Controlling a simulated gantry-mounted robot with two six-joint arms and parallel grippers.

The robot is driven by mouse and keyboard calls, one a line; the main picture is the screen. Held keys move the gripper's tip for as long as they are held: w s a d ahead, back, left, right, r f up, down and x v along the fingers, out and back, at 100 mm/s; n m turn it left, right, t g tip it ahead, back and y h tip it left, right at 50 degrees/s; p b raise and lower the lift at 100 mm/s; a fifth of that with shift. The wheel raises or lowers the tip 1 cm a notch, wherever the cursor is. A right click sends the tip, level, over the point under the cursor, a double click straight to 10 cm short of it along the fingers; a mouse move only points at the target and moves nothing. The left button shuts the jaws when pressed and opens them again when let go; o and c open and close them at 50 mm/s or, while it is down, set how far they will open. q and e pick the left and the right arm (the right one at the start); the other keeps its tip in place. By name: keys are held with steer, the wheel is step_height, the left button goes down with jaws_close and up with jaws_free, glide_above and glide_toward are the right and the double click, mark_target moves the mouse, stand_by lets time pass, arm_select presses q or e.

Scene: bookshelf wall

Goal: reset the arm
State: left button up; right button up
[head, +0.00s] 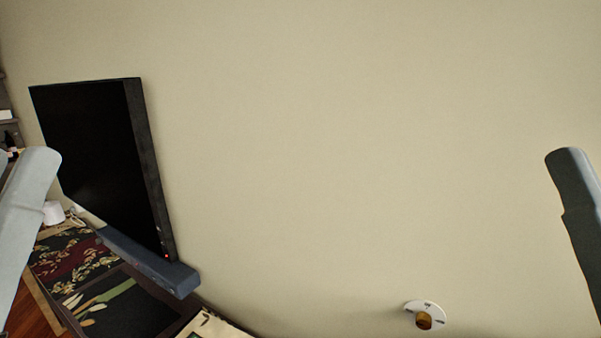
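Part of my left arm shows as a pale grey link at the left edge of the head view. Part of my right arm shows as a darker grey link at the right edge. Neither gripper is in the frame, so I cannot see their fingers or whether they hold anything.
A beige wall (350,150) fills most of the view. A black flat screen (95,150) stands at the left above a dark bar (150,262). Below are dark patterned surfaces (75,260). A small white disc with an amber part (424,318) is at the lower right.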

arm_select(q)
step_height(320, 180, up, 17)
steer(key=p, duration=1.2)
steer(key=shift+f+p, duration=0.2)
steer(key=shift+p, duration=0.15)
arm_select(e)
step_height(320, 180, up, 17)
steer(key=shift+f, duration=0.2)
